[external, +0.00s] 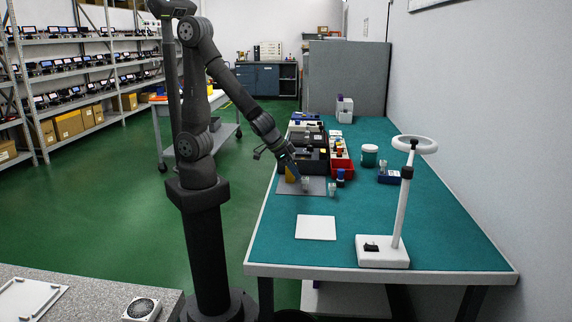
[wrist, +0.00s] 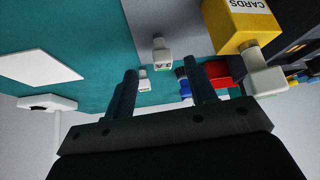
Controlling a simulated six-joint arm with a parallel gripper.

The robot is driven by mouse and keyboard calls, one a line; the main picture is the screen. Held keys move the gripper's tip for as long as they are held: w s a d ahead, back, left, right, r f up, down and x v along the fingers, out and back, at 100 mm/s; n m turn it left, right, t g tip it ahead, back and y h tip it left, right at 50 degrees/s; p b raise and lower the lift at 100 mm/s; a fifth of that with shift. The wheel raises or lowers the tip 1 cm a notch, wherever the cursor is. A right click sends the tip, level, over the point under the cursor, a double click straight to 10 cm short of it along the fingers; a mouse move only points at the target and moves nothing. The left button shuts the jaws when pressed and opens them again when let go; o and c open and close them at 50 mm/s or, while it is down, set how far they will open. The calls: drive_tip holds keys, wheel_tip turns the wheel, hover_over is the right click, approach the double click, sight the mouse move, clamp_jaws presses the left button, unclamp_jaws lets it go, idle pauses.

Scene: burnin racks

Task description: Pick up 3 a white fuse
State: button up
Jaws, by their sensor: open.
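Small white fuse-like pieces show in both views. In the external view one white piece (external: 305,184) stands on the grey mat (external: 285,187), and another white piece (external: 332,190) stands at the mat's right edge. In the wrist view one white piece (wrist: 162,53) is on the grey mat, and a smaller one (wrist: 144,81) lies beyond, between my fingers in the picture. A larger white piece (wrist: 266,77) is at the right, by the yellow CARDS box (wrist: 254,24). My gripper (wrist: 165,82) is open with nothing between its fingers; it also shows above the mat (external: 296,174).
A red tray (external: 343,169) and dark boxes (external: 311,160) stand behind the mat. A blue-capped item (external: 340,178) stands near the right-hand white piece. A white square plate (external: 316,227) and a ring-topped stand (external: 384,252) are in front. The teal tabletop between them is clear.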

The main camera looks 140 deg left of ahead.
sight(303, 183)
drive_tip(key=shift+x, duration=3.3)
drive_tip(key=shift+s, duration=0.1)
drive_tip(key=c, duration=1.1)
